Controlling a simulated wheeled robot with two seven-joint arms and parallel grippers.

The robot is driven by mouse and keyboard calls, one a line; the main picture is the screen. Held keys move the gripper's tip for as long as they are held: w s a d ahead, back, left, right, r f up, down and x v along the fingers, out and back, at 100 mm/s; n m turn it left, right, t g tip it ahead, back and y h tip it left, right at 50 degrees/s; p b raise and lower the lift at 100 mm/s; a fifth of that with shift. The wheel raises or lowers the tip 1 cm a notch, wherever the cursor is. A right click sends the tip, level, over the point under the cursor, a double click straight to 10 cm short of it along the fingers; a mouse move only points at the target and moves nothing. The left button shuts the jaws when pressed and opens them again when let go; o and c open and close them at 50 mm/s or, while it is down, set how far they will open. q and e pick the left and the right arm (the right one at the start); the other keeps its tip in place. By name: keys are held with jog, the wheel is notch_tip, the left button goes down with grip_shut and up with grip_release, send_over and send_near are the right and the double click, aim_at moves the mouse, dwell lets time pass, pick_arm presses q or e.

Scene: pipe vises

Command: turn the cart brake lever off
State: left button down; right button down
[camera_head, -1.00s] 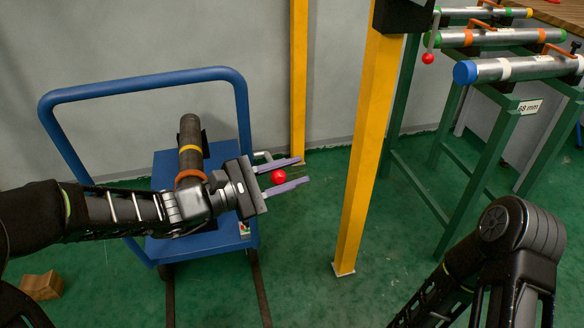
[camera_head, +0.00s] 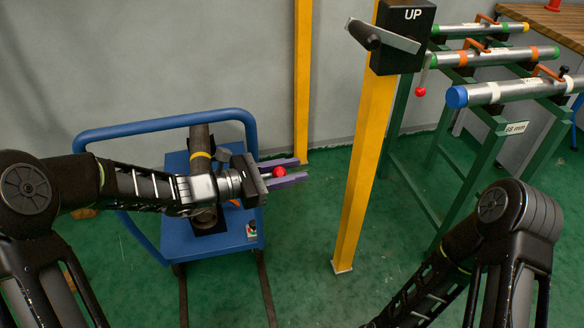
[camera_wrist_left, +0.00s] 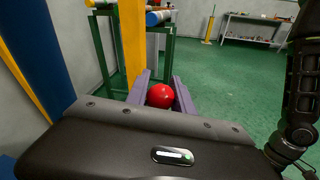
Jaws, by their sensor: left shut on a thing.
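The blue cart (camera_head: 174,235) stands on the green floor at left, carrying a dark pipe (camera_head: 201,138) and a curved blue handle (camera_head: 165,120). The brake lever's red ball knob (camera_head: 279,172) shows at the cart's right side, and also in the left wrist view (camera_wrist_left: 160,96). My left gripper (camera_head: 303,168) reaches over the cart from the left, its two purple fingers shut on the knob, one on each side.
A yellow post (camera_head: 364,170) with a black box marked UP (camera_head: 405,35) and a crank stands right of the gripper. Beyond it, a green rack (camera_head: 480,165) holds several metal pipes.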

pick_arm(q)
jog(key=c, duration=1.1)
grip_release()
jog(key=v, duration=0.7)
jog(key=shift+s+a+p, duration=0.15)
jog(key=shift+a+p, duration=0.2)
jog(key=shift+p, duration=0.1)
